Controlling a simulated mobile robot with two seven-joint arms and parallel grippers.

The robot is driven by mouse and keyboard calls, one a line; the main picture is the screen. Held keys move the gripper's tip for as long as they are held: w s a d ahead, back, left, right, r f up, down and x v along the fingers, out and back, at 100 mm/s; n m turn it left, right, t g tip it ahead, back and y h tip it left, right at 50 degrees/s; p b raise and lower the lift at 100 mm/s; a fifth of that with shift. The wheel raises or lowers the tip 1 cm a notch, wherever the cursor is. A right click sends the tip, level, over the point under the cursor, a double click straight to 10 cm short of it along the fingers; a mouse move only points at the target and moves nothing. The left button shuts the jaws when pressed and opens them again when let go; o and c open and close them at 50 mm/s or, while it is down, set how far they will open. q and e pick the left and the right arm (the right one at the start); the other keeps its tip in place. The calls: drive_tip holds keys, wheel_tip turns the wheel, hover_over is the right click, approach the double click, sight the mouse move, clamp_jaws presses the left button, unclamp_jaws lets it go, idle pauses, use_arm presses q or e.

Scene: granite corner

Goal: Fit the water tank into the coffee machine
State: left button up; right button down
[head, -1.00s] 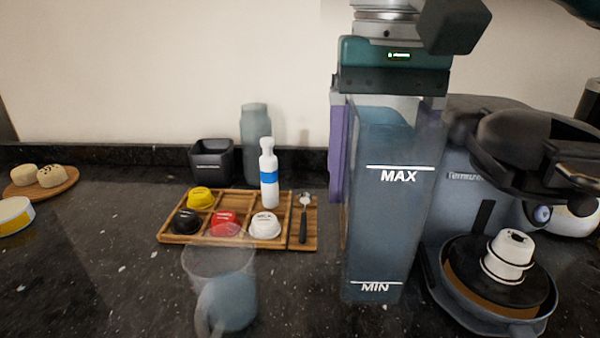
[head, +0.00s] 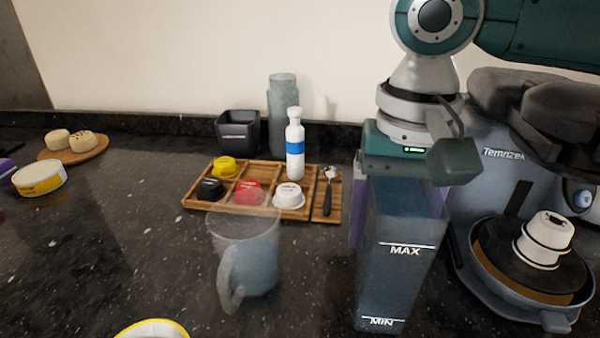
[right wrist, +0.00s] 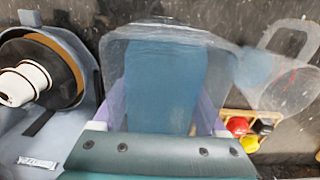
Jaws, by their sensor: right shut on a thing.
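The water tank (head: 402,275) is a translucent blue-grey box with MAX and MIN marks. My right gripper (head: 401,200) is shut on its upper part from above and holds it roughly upright, left of the coffee machine and apart from its front parts. Whether the tank's bottom touches the counter is unclear. The coffee machine (head: 500,185) is grey, with a dark top and a round base holding a white cup-like piece (head: 545,240). In the right wrist view, the tank (right wrist: 165,80) lies between two purple fingers (right wrist: 160,115), with the machine (right wrist: 75,115) at left. My left gripper is not clearly seen.
A clear jug (head: 245,255) stands left of the tank. Behind it are a wooden capsule tray (head: 330,212), a white bottle (head: 295,150), a grey-blue bottle (head: 282,110) and a black bin (head: 238,133). A yellow-banded tin (head: 40,180) is far left. The left counter is mostly clear.

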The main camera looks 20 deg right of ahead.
drive_tip(key=shift+c, duration=1.9)
unclamp_jaws()
drive_tip(key=shift+f, duration=0.1)
drive_tip(key=o, duration=0.4)
